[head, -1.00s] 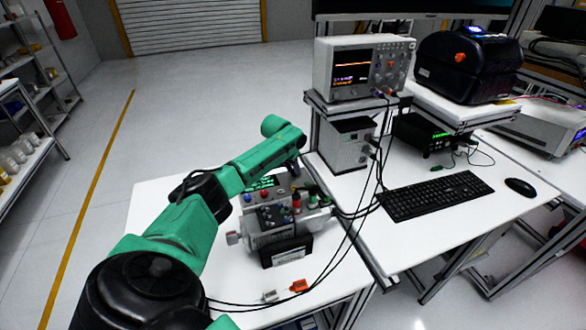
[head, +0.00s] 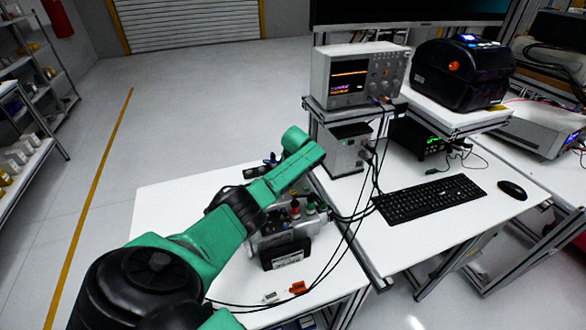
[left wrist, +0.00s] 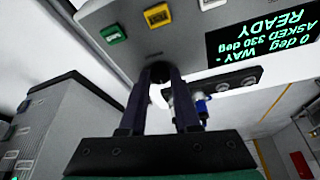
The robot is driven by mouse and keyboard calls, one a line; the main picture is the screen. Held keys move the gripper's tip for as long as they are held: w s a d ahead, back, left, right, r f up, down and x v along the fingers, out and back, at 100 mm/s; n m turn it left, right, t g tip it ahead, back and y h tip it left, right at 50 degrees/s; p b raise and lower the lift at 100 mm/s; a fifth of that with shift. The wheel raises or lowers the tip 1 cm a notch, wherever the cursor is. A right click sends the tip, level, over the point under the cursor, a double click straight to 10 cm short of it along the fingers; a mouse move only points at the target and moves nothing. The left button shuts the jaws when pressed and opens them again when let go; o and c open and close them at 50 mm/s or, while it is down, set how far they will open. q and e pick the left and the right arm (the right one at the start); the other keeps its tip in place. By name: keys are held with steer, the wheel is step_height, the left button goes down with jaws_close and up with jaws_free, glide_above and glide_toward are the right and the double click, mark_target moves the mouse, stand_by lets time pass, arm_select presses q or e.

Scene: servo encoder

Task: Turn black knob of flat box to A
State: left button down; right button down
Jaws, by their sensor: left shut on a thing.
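In the left wrist view the flat box (left wrist: 195,42) is a light grey panel across the top, seen upside down. Its dark display (left wrist: 262,38) reads 0 deg, asked 330 deg, way -, ready. My left gripper (left wrist: 161,78) reaches up to the panel, with its two dark fingers shut on the black knob (left wrist: 160,70). The fingers cover much of the knob, and I cannot read its pointer or any letter A. In the head view my green left arm hides the gripper and most of the box. My right gripper is not in view.
A dark plate with a blue-tipped part (left wrist: 202,105) is beside the fingers.

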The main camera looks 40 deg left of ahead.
arm_select(q)
steer(key=shift+n, duration=0.4)
steer(key=c, duration=0.6)
jaws_free()
steer(key=shift+d, duration=0.1)
steer(key=p+v, duration=0.1)
steer(key=v, duration=0.5)
steer(key=shift+b+v, duration=0.8)
steer(key=shift+v, duration=3.5)
steer(key=shift+w+d, duration=0.15)
